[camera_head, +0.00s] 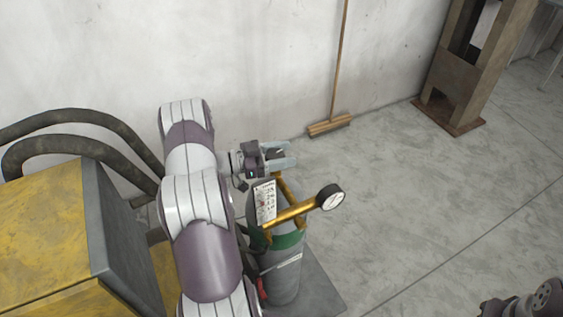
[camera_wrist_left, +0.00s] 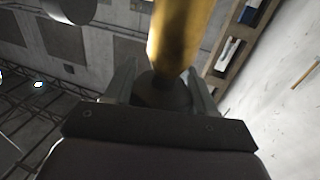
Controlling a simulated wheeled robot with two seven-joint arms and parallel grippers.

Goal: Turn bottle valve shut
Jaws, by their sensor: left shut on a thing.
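The gas bottle (camera_head: 284,285) is a grey cylinder with a green shoulder, standing upright beside the yellow machine. A brass valve fitting (camera_head: 287,214) with a round white-faced gauge (camera_head: 330,197) sits on its top. My left gripper (camera_head: 281,158) is at the upper end of the brass part, behind the gauge. In the left wrist view the fingers are shut on a dark round valve knob (camera_wrist_left: 160,92), with the brass stem (camera_wrist_left: 180,35) rising from it. A dark part of my right arm shows at the bottom right corner; its fingers cannot be made out.
A yellow machine (camera_head: 45,215) with thick dark hoses (camera_head: 75,118) stands on the left, close to my left arm. A broom (camera_head: 330,125) leans on the wall. A rusty metal stand (camera_head: 470,65) is at the back right. The floor right of the bottle is clear.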

